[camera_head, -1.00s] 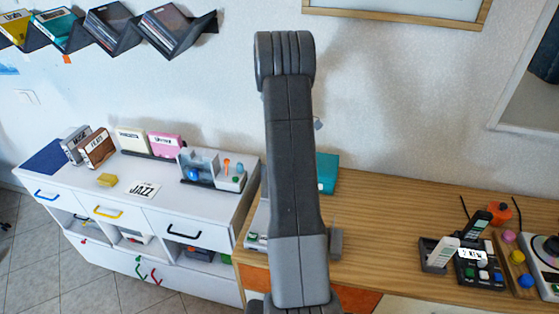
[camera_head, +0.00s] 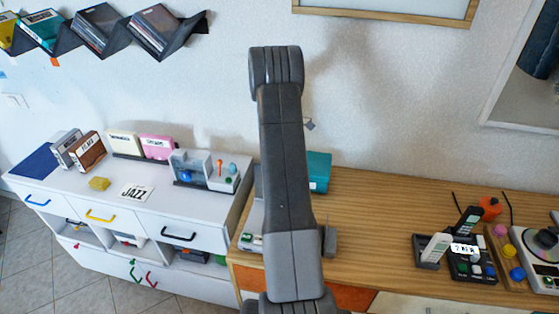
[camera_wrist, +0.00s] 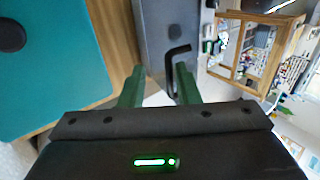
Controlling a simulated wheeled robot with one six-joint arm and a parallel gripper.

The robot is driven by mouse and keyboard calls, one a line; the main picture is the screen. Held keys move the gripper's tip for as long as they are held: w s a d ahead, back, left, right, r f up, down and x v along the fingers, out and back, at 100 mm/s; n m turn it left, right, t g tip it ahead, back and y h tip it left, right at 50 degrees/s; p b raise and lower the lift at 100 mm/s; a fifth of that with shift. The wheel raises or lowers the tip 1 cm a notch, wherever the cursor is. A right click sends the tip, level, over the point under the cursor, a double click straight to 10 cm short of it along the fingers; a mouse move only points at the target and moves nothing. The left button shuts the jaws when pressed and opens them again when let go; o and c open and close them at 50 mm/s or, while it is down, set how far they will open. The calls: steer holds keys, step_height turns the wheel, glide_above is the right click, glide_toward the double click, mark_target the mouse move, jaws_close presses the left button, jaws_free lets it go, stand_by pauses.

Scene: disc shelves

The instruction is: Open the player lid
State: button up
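In the wrist view a grey panel (camera_wrist: 160,30), apparently the player lid, carries a black bent handle (camera_wrist: 177,54). My gripper (camera_wrist: 160,84) is open, with its two green fingers apart. The handle's lower end lies between the fingertips, nearer the right finger; I cannot tell whether it touches. In the head view my arm hides the gripper, the handle and most of the player. Only a pale strip of the player (camera_head: 251,240), with small buttons, shows left of the arm on the wooden counter.
A teal box (camera_head: 319,172) stands behind the player; it fills the wrist view's left side (camera_wrist: 55,70). A white cabinet (camera_head: 100,208) with cases on top is at left. A phone dock (camera_head: 432,250) and a turntable (camera_head: 545,245) are at right. The counter's middle (camera_head: 375,220) is clear.

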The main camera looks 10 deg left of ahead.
steer(key=shift+r, duration=0.25)
